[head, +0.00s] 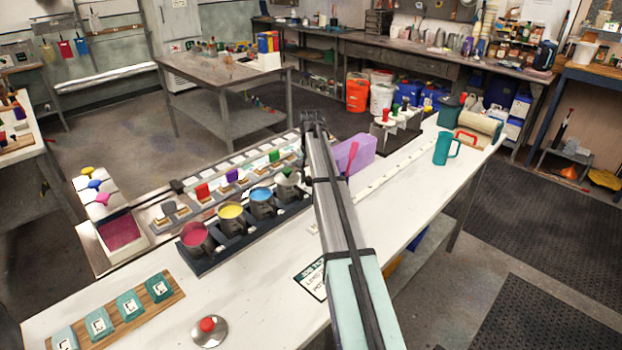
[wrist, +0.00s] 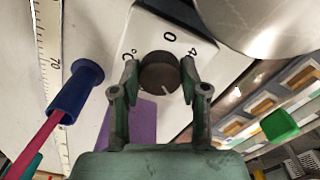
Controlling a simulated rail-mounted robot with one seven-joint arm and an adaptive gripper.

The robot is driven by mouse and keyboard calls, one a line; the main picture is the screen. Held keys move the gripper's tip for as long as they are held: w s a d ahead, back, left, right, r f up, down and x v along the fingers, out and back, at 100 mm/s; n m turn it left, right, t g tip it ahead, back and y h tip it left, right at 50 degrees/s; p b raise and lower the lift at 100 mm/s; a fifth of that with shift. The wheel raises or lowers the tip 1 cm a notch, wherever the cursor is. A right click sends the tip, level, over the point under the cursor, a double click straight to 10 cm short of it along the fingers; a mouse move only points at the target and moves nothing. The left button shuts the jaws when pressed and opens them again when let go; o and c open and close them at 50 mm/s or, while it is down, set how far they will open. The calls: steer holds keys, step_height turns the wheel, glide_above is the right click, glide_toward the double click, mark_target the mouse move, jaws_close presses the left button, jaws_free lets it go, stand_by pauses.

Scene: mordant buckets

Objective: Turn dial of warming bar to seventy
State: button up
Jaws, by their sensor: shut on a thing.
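In the wrist view, the dark round dial (wrist: 158,73) sits on a white plate (wrist: 128,45) printed with a 0, a 4 and a °C mark. A short pale pointer line on the dial faces the bottom of the picture, slightly right. My gripper (wrist: 159,71) is shut on the dial, one finger on each side. In the head view, a dark bar (head: 208,266) holds pots of red, yellow and blue liquid. My arm hides the dial and my gripper there.
A blue-handled pink tool (wrist: 75,85) and a purple object (wrist: 113,115) lie close to my gripper. A shiny metal rounded surface (wrist: 270,22) is close at upper right. A teal mug (head: 442,149) stands farther along the white table (head: 250,305).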

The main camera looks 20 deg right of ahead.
mark_target(310, 178)
steer(key=m, duration=0.6)
steer(key=shift+a, duration=0.1)
steer(key=m, duration=0.6)
steer(key=shift+w, duration=0.15)
steer(key=shift+m, duration=0.3)
steer(key=o, duration=1.1)
steer(key=shift+o, duration=0.2)
steer(key=shift+w, duration=0.1)
step_height(310, 178, up, 12)
